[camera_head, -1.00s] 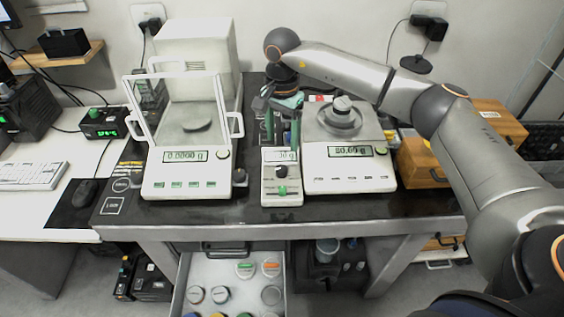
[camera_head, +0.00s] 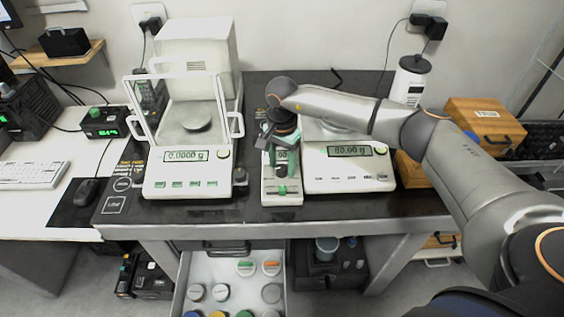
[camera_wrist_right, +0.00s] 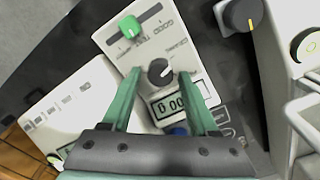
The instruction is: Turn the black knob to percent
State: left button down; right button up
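A black knob (camera_wrist_right: 160,72) sits on a white control unit (camera_wrist_right: 187,57) between the two balances; a pale mark shows on its face. In the head view the knob (camera_head: 281,171) shows just below my right gripper (camera_head: 281,163). In the wrist view the right gripper (camera_wrist_right: 160,76) is open, with one green finger on each side of the knob. I cannot tell whether the fingers touch it. A second black knob (camera_wrist_right: 242,14), with a yellow mark, stands beside the unit. The label the first knob points at is too small to read. My left gripper is not in view.
A green slider (camera_wrist_right: 130,27) is on the same unit, near the knob. The left balance (camera_head: 187,178) reads 0.0000 g; the right balance (camera_head: 348,172) stands close on the other side. An open drawer (camera_head: 232,256) with several lids is below the table.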

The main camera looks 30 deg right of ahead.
grip_shut()
